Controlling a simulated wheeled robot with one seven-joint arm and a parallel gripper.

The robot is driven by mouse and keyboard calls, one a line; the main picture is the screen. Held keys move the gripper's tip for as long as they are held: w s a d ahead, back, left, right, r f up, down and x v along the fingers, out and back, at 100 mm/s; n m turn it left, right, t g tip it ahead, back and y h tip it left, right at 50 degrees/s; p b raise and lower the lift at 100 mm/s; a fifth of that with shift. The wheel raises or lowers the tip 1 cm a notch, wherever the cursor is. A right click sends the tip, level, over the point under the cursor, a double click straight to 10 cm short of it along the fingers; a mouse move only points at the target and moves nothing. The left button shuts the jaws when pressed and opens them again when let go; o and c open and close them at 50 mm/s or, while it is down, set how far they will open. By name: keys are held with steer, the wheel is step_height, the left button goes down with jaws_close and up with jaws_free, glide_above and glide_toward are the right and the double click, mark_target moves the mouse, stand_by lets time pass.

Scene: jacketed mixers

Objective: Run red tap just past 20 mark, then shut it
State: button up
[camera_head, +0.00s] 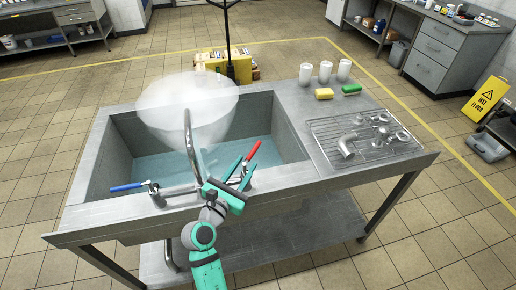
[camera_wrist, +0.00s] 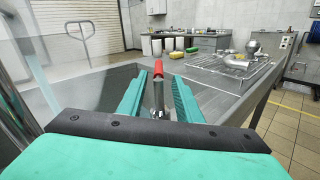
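The red tap lever (camera_head: 251,151) stands at the sink's front rim, right of the curved spout (camera_head: 188,135). My gripper (camera_head: 241,173) is at this lever with its fingers apart. In the wrist view the lever's red end (camera_wrist: 158,68) and metal stem (camera_wrist: 158,95) lie between the two teal fingers (camera_wrist: 159,82), with gaps visible on both sides. The blue tap lever (camera_head: 127,187) points left. A pale translucent rounded shape (camera_head: 187,97) hangs over the sink around the spout. I cannot read any scale or 20 mark. Whether water runs is unclear.
The sink basin (camera_head: 290,130) has a bluish floor. A wire rack (camera_head: 365,152) with metal pipe fittings lies on the right counter. A yellow sponge (camera_head: 324,93), a green sponge (camera_head: 351,89) and white cups (camera_head: 325,72) stand behind it. The counter's front right is clear.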

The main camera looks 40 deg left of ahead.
mark_target(260, 141)
steer(key=w, duration=0.2)
steer(key=w+a, duration=0.1)
steer(key=w, duration=0.4)
steer(key=shift+a, duration=0.3)
steer(key=shift+w, duration=0.4)
jaws_close()
